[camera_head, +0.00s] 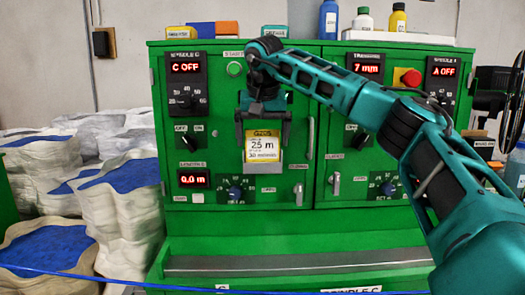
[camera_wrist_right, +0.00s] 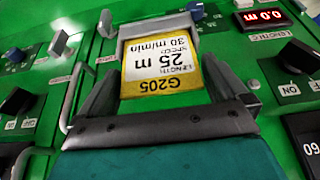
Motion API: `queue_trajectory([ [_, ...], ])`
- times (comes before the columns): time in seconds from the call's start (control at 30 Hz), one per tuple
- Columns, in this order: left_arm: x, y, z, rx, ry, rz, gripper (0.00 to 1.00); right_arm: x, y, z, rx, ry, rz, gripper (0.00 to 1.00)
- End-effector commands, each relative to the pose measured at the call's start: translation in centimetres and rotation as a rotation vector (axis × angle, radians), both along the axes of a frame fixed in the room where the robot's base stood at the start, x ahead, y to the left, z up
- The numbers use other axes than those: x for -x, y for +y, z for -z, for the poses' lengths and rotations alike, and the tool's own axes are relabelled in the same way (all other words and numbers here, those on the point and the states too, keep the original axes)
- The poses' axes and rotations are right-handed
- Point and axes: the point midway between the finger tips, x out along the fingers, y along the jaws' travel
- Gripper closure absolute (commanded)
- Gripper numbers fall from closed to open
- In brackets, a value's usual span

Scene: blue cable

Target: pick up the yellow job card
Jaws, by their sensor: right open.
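The yellow job card (camera_head: 262,147) has a yellow border and a white face with "G205", "25 m" and "30 m/min". It is upright on the front of the green machine (camera_head: 215,247). In the right wrist view the card (camera_wrist_right: 161,65) appears upside down between the fingers, with a grey clip or holder at its far end. My right gripper (camera_head: 263,136) is open in front of the card, its two fingers on either side of it; the wrist view shows the same gripper (camera_wrist_right: 163,85). I cannot tell whether the fingers touch the card. My left gripper is not in view.
The machine front carries knobs, switches, handles and red displays (camera_head: 186,67) around the card. Bottles (camera_head: 363,20) and small boxes (camera_head: 201,30) stand on its top. Pale stacks with blue tops (camera_head: 120,175) stand at the left. A blue cable (camera_head: 100,279) crosses low in front.

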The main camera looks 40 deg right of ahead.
Motion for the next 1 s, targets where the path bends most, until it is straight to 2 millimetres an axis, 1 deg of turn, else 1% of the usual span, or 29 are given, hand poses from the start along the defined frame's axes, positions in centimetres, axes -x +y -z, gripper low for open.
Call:
queue_trajectory([
  [0.07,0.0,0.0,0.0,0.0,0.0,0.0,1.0,0.0,0.0,0.0,0.0,0.0,0.0,0.02],
  [0.4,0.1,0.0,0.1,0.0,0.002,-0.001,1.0,0.0,0.0,0.0,0.001,0.001,0.0,0.34],
  [0.5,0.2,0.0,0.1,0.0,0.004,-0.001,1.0,0.0,0.0,-0.1,0.0,0.0,0.0,0.42],
  [0.67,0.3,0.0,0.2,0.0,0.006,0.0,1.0,0.0,0.0,-0.1,0.0,0.0,0.0,0.43],
  [0.77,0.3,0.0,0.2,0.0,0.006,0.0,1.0,0.0,0.0,-0.4,0.0,-0.001,0.001,0.43],
  [0.87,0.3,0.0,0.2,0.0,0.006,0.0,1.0,0.0,0.0,-1.6,0.0,-0.003,0.001,0.43],
  [1.0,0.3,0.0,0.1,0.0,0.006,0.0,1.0,-0.1,0.1,-4.5,0.0,-0.004,0.001,0.43],
])
